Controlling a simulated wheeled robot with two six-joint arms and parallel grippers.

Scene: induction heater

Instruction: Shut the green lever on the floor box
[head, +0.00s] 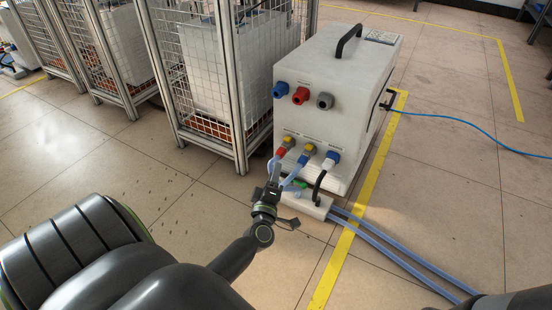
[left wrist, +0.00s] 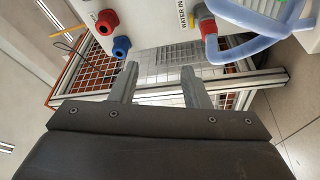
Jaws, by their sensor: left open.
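The floor box (head: 318,208) is a low white block on the tiles at the foot of the grey heater cabinet. A small piece of the green lever (head: 300,184) shows beside my left gripper, below the hose connectors. The rest of the lever is hidden, so I cannot tell its angle. My left gripper (head: 273,182) is just left of the lever, in front of the cabinet. In the left wrist view its two fingers (left wrist: 160,88) are apart with nothing between them. The lever is not seen in that view. My right gripper is out of view.
The grey cabinet (head: 325,85) carries red and blue connectors, also seen in the left wrist view. Pale blue hoses (head: 400,250) run from the box across the yellow floor line (head: 343,255). A wire cage (head: 225,75) stands left of the cabinet. Floor at the front left is clear.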

